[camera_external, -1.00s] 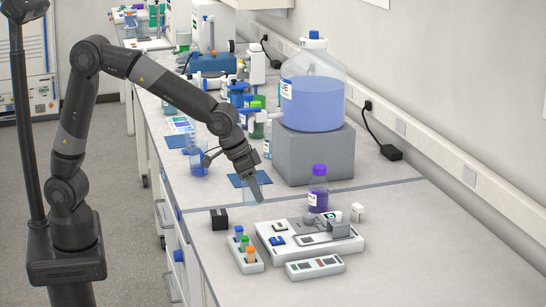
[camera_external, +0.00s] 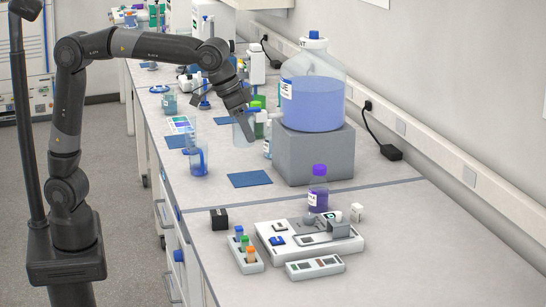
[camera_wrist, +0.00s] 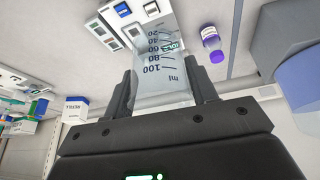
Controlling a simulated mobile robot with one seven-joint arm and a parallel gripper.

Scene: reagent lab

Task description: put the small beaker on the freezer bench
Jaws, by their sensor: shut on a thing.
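The small beaker (camera_wrist: 163,85) is clear glass with a graduated scale up to 100 ml. My gripper (camera_wrist: 162,95) is shut on it, one finger on each side, in the wrist view. In the external view my gripper (camera_external: 244,124) holds the beaker (camera_external: 240,132) in the air above the long bench, in front of the green-capped bottles. The beaker is partly hidden behind a finger. I cannot tell which bench surface is the freezer bench.
A blue mat (camera_external: 250,179) lies bare on the bench (camera_external: 225,210). A tall cylinder with blue liquid (camera_external: 198,160) stands left of it. A large blue carboy (camera_external: 313,100) sits on a grey block (camera_external: 313,155). A purple bottle (camera_external: 318,190) and instruments (camera_external: 308,246) are nearer.

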